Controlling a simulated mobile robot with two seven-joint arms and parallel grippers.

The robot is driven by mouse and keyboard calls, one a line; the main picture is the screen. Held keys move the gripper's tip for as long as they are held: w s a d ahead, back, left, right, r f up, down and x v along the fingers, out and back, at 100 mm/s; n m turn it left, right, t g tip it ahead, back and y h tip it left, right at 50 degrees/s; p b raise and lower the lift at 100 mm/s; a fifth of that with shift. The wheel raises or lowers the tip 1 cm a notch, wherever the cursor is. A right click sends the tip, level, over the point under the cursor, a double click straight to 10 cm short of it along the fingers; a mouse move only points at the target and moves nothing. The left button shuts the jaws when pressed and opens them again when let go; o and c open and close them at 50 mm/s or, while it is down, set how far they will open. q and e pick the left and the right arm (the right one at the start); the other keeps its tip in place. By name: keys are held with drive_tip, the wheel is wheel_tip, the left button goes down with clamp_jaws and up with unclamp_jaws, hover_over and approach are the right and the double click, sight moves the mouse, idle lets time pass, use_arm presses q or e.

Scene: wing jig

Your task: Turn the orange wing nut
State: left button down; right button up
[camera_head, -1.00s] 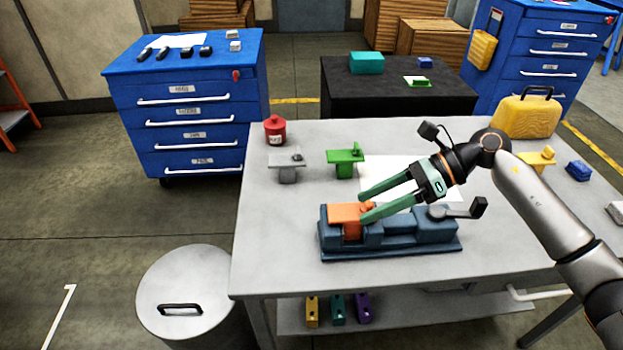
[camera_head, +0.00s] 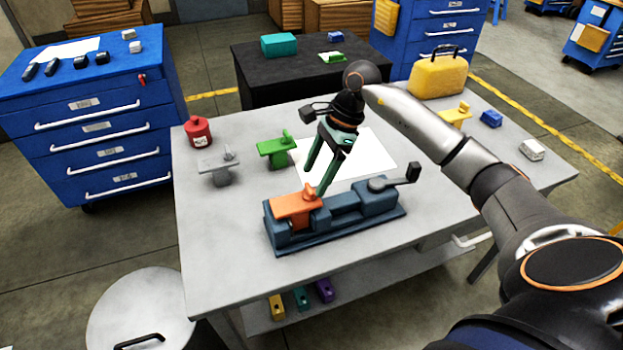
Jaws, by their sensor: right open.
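The orange jig piece (camera_head: 293,206) with its small orange wing nut (camera_head: 309,192) is seated in the left end of the blue vise (camera_head: 340,215) on the grey workbench. My right gripper (camera_head: 314,182) points down with its two green fingers apart. One fingertip is close beside the wing nut and the other is a little behind it; I cannot tell whether either touches. Nothing shows between the fingers. My left gripper is not in view.
White paper (camera_head: 366,158) lies behind the vise. A yellow case (camera_head: 437,76) stands at the back right. The bench front is clear.

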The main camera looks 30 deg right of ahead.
sight(309, 193)
drive_tip(key=shift+x, duration=1.4)
drive_tip(key=shift+c, duration=0.2)
clamp_jaws()
